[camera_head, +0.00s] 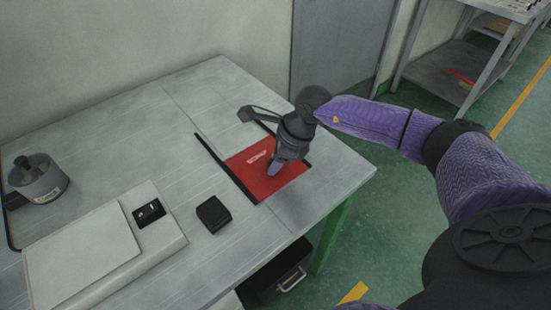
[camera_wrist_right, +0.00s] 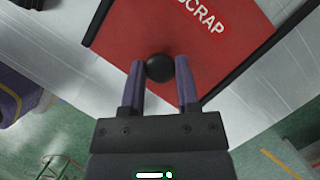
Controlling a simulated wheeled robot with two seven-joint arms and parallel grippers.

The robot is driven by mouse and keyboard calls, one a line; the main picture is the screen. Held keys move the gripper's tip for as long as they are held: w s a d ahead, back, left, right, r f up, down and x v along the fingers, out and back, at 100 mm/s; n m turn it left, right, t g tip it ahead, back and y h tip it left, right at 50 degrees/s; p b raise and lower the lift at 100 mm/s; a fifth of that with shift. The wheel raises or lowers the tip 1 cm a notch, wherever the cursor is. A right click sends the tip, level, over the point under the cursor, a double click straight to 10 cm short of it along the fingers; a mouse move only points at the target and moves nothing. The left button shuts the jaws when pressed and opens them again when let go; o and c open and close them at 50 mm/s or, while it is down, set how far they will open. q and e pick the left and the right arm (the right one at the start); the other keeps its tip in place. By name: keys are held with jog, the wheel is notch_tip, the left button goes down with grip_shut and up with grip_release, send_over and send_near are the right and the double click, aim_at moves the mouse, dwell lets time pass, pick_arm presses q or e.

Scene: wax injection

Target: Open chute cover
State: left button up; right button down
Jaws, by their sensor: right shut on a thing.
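The red chute cover (camera_head: 258,178) lies in the table top near its right end, between two black rails. In the right wrist view the cover (camera_wrist_right: 205,50) has white lettering reading "SCRAP" and a round black knob (camera_wrist_right: 160,67). My right gripper (camera_head: 274,170) is over the cover, pointing down. In the right wrist view the fingers of my right gripper (camera_wrist_right: 160,85) are on both sides of the knob and shut on it. In the head view the gripper hides the knob and part of the cover. My left gripper is not in view.
A white scale (camera_head: 85,255), a small black box (camera_head: 213,214) and a grey metal pot (camera_head: 38,178) stand on the table (camera_head: 130,120). A black bin (camera_head: 285,275) is below the table's front edge. A metal shelf (camera_head: 465,65) stands at the back right.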

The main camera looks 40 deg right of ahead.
aim_at(249, 150)
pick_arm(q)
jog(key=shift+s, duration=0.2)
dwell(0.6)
pick_arm(e)
jog(key=shift+w, duration=0.35)
jog(key=w+b, duration=0.1)
jog(key=w, duration=0.1)
jog(key=w+f+b, duration=0.1)
jog(key=w+b, duration=0.1)
jog(key=w, duration=0.1)
jog(key=w+b, duration=0.2)
jog(key=shift+w+a+f, duration=0.2)
jog(key=shift+w+a, duration=0.1)
jog(key=shift+w, duration=0.05)
jog(key=w+b, duration=0.3)
jog(key=shift+w+a+r+b, duration=0.2)
jog(key=shift+r+b, duration=0.1)
jog(key=shift+r, duration=0.1)
jog(key=shift+w+r, duration=0.15)
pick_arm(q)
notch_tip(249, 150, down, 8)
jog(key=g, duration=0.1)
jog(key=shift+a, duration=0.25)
pick_arm(e)
jog(key=shift+d+r, duration=0.1)
jog(key=shift+r, duration=0.05)
